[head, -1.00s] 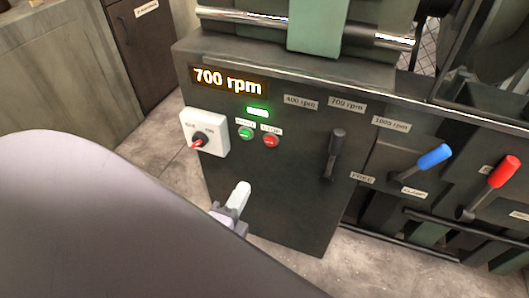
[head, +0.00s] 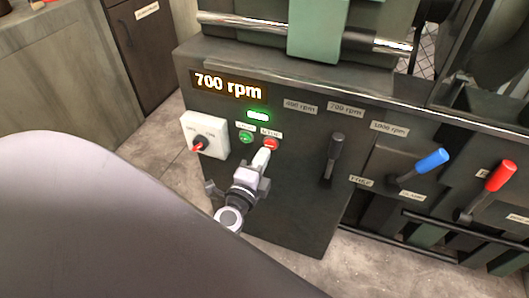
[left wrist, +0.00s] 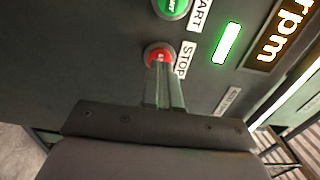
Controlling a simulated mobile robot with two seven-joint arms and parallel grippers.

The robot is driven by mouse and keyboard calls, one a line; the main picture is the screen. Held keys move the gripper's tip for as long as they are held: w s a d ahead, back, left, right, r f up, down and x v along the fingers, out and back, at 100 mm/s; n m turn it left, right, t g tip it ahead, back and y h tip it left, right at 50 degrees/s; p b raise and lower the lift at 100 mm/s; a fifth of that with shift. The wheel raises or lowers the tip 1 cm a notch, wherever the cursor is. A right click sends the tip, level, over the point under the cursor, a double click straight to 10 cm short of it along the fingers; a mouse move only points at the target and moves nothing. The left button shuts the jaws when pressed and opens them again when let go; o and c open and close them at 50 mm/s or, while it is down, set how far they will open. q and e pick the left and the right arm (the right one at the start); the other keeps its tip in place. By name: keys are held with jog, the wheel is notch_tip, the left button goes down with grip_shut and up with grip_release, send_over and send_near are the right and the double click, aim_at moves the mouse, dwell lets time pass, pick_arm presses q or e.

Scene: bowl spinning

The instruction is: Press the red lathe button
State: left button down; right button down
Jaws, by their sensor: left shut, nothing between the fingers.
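The red button (head: 271,144) sits on the dark front panel of the lathe (head: 300,190), right of the green button (head: 246,137). In the left wrist view the red button (left wrist: 157,52) is beside a "STOP" label. My left gripper (head: 264,154) is shut and empty. Its fingertips (left wrist: 160,66) are at the lower edge of the red button in the left wrist view and cover part of it. I cannot tell whether they touch it. My right gripper is not in view.
A "700 rpm" display (head: 228,84) and a lit green lamp (head: 258,115) are above the buttons. A white switch box (head: 206,134) is to their left. A black lever (head: 334,155), a blue-handled lever (head: 430,161) and a red-handled lever (head: 500,174) are to the right.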

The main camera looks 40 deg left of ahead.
pick_arm(q)
jog(key=shift+x, duration=0.8)
